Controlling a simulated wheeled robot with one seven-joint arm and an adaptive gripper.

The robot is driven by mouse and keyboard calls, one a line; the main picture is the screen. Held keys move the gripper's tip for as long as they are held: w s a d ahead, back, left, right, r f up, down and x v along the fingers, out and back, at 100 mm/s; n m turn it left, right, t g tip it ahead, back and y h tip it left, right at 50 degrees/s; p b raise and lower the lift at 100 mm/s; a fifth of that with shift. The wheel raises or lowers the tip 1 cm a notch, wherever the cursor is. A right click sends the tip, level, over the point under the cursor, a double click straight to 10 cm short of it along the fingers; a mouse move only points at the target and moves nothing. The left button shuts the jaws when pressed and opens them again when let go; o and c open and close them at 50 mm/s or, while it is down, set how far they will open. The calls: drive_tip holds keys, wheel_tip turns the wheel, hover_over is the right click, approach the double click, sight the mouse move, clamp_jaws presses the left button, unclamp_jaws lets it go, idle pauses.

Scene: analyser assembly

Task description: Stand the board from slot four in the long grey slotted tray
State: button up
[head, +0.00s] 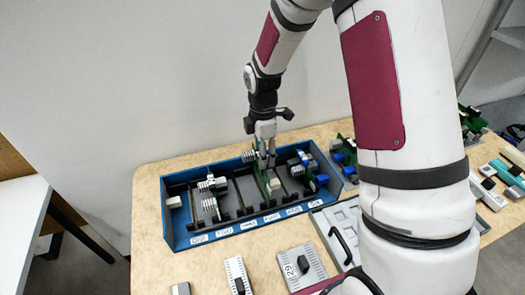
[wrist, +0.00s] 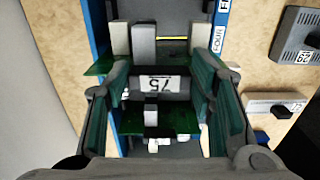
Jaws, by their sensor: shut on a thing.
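A blue box (head: 217,236) with a row of word-labelled slots stands on the table. My gripper (head: 266,158) points down into it over the slot labelled four. In the wrist view my gripper (wrist: 160,95) is shut on a green board (wrist: 178,119) with a dark part bearing a white label, 75, upside down in the picture. In the head view this board (head: 263,181) is upright among the slots, largely hidden by the fingers. Whether its lower edge is still seated cannot be told. I cannot pick out the long grey slotted tray with certainty.
Other boards stand in the box at the left (head: 210,205) and right (head: 306,174). A grey panel with a black handle (head: 341,246) and grey modules (head: 303,266) lie in front. More parts (head: 490,190) lie at the right. My arm hides part of the table.

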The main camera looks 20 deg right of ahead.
drive_tip(key=shift+f+b, duration=0.7)
drive_tip(key=shift+f, duration=1.4)
idle(1.1)
drive_tip(key=o, duration=1.3)
drive_tip(key=shift+o, duration=0.5)
drive_tip(key=shift+r+p, duration=1)
drive_tip(key=shift+r, duration=1.1)
drive_tip(key=shift+r+p, duration=1.2)
drive_tip(key=shift+r, duration=2.2)
